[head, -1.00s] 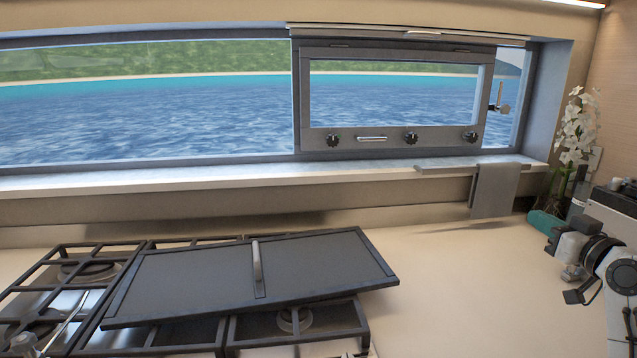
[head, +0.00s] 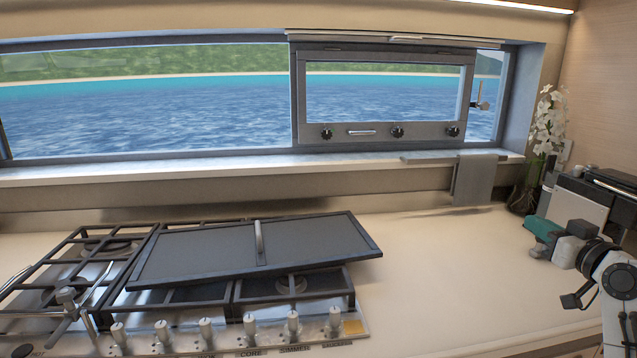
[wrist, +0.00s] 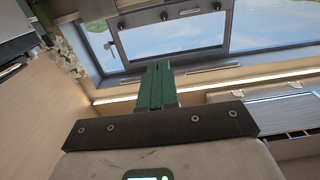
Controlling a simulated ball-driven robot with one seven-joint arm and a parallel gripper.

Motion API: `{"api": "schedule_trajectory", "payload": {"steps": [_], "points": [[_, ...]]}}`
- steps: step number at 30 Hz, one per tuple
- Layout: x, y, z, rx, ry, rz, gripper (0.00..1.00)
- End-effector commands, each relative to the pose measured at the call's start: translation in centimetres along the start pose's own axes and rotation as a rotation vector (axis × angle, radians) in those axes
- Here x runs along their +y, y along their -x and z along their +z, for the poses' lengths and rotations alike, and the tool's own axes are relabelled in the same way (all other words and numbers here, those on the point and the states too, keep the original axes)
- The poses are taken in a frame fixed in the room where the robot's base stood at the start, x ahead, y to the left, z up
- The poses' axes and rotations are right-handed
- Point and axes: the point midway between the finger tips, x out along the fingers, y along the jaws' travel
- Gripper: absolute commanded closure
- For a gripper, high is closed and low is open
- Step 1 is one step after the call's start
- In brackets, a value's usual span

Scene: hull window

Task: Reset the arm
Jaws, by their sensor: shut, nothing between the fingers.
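My gripper (head: 541,230) is at the right of the head view, with green fingers pointing left and back, above the right end of the counter (head: 420,262). In the wrist view the green fingers (wrist: 156,86) are together, with nothing between them. The part of my arm nearest the gripper shows at the right edge of the head view. The gripper touches nothing that I can make out.
A dark panel with a handle (head: 300,242) lies tilted on the stove (head: 170,335). A grey cloth (head: 474,180) hangs from the window sill (head: 250,165). White flowers (head: 548,125) and a dark appliance (head: 578,205) stand behind my gripper. The middle counter is clear.

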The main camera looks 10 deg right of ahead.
Motion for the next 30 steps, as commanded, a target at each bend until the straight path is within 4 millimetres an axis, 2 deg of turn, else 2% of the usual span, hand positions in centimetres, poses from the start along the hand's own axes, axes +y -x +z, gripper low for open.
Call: {"api": "schedule_trajectory", "payload": {"steps": [8, 17, 20, 23, 26, 30], "points": [[-1.7, 0.2, 3.0, -0.063, -0.017, -0.015, 1.00], [-5.1, 1.4, 8.8, -0.191, -0.046, -0.039, 1.00], [-6.9, 2.2, 11.8, -0.260, -0.061, -0.051, 1.00], [-9.2, 3.8, 15.6, -0.352, -0.076, -0.063, 1.00], [-11.7, 6.0, 19.7, -0.462, -0.093, -0.074, 1.00], [-15.1, 10.0, 25.1, -0.625, -0.110, -0.080, 1.00]]}}
